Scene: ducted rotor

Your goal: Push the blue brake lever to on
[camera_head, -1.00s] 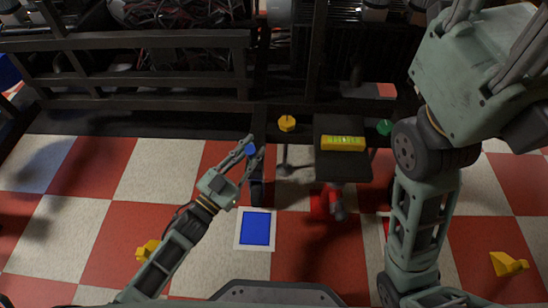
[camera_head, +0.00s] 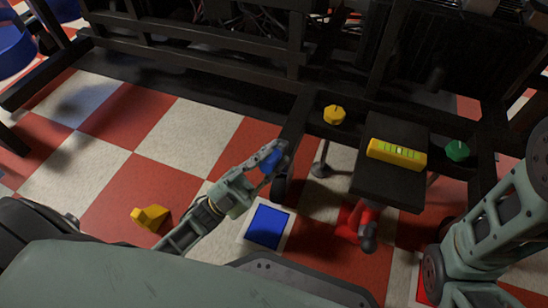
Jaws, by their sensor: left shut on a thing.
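The blue brake lever (camera_head: 270,160) is beside a dark caster wheel at the front corner of the black frame. My left gripper (camera_head: 274,156) reaches it from the lower left. Its fingers are shut on the lever's blue end, and they partly hide it. I cannot tell the lever's exact angle or any on marking. My right arm comes in at the right edge, and its gripper is out of the picture.
A yellow knob (camera_head: 334,114), a yellow spirit level (camera_head: 397,154) on a black plate and a green knob (camera_head: 457,151) are to the right. A blue square with a white border (camera_head: 267,226) and a yellow block (camera_head: 150,217) lie on the checkered floor. Open floor is at left.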

